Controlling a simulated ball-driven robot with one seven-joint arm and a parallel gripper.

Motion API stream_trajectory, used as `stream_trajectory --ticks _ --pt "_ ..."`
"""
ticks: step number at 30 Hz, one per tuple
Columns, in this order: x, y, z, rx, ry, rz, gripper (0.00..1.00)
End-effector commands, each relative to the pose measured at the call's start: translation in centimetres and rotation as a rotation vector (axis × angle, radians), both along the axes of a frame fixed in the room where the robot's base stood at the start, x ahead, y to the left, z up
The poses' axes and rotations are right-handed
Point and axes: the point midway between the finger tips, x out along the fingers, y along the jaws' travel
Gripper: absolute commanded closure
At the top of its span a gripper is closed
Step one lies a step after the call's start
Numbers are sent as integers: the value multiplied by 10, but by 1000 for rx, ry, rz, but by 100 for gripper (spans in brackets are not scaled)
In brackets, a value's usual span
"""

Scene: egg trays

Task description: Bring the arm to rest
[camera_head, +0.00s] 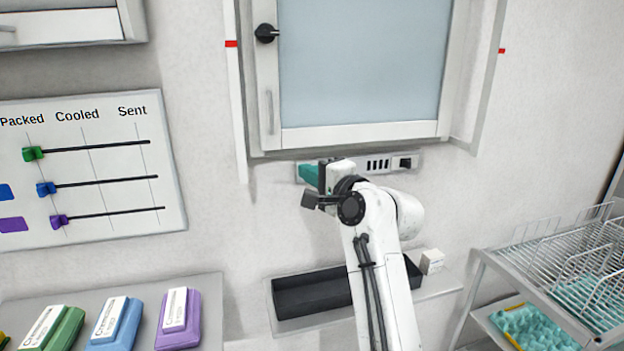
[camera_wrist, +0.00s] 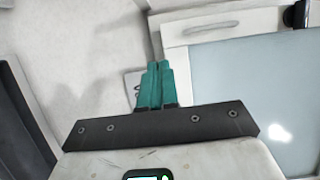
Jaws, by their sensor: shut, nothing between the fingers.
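My gripper (camera_head: 309,174) is at the end of my white arm, in front of the wall below the glazed cabinet. Its teal fingers point to the left in the head view. In the wrist view the two teal fingers (camera_wrist: 157,84) lie side by side, closed together with nothing between them. My arm rises from the bottom of the head view and bends at the wrist, covering part of the socket strip (camera_head: 378,164) on the wall.
The cabinet (camera_head: 360,65) hangs just above my arm. A black tray (camera_head: 312,292) and a small white box (camera_head: 432,261) sit on a shelf below. A wire rack (camera_head: 565,255) stands right. A slider board (camera_head: 90,205) and several coloured cases (camera_head: 178,318) are left.

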Motion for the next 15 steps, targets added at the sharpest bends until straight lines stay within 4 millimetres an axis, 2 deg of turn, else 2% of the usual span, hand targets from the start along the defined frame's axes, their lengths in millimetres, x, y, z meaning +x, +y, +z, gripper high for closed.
stream_trajectory --ticks 5,8,11,14,15 --pt "-11 -4 -1 -1 0 -1 100" --pt "-15 -10 -14 -31 7 -7 100" --pt "-24 -25 -49 -116 25 -20 100" --pt "-41 -51 -102 -254 53 -35 100" --pt "-51 -62 -125 -318 67 -38 100"
